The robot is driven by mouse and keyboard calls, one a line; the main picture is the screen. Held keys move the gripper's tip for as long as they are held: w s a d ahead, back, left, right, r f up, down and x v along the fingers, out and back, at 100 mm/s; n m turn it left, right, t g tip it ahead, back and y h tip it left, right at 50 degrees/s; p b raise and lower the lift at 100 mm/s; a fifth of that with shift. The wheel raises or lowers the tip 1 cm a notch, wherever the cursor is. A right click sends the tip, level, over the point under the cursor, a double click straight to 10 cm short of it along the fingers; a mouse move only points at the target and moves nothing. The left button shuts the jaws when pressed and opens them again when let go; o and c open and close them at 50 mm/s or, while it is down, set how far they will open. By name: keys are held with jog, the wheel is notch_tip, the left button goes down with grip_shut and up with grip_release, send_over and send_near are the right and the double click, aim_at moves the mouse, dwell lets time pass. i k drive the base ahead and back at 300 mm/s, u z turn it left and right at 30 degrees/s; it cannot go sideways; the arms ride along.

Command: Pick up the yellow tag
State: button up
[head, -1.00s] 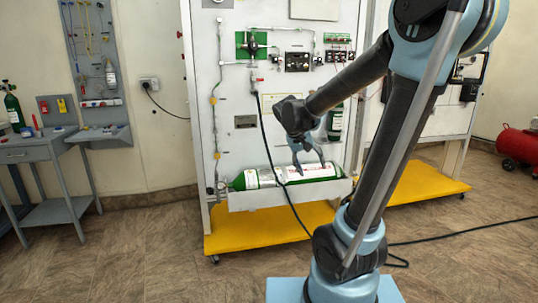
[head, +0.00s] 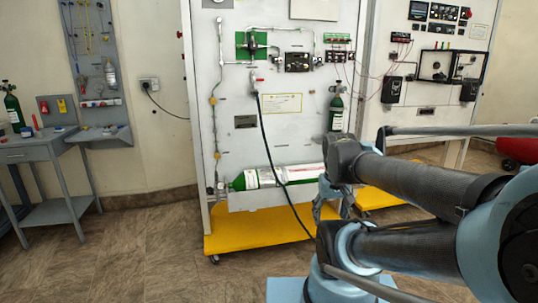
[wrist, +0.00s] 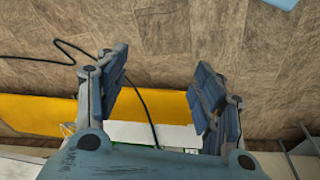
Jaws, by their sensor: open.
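A small yellow tag (head: 62,106) is at the far left in the head view, on a grey panel beside a red tag (head: 44,108), above the grey workbench. It is too small to tell how it is fixed. My gripper (head: 334,210) is far to the right of it, low in front of the trainer's yellow base, partly hidden by my own arm. In the wrist view my gripper (wrist: 158,90) is open, with nothing between its fingers. The yellow tag does not show there.
The trainer panel (head: 290,130) holds a green-and-white cylinder (head: 265,178) in a low tray, with a black hose (head: 272,160) hanging to the floor. Its yellow base (head: 240,232) juts forward. A grey workbench (head: 50,147) stands at the left. The floor (head: 140,240) between is clear.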

aim_at(62, 106)
jog(key=k, duration=0.6)
jog(key=u, duration=0.5)
jog(key=i, duration=0.7)
jog(key=u, duration=1.2)
jog(key=i, duration=0.95)
jog(key=u, duration=0.65)
jog(key=i, duration=2.5)
jog(key=z, duration=0.7)
jog(key=i, duration=1.15)
jog(key=z, duration=0.7)
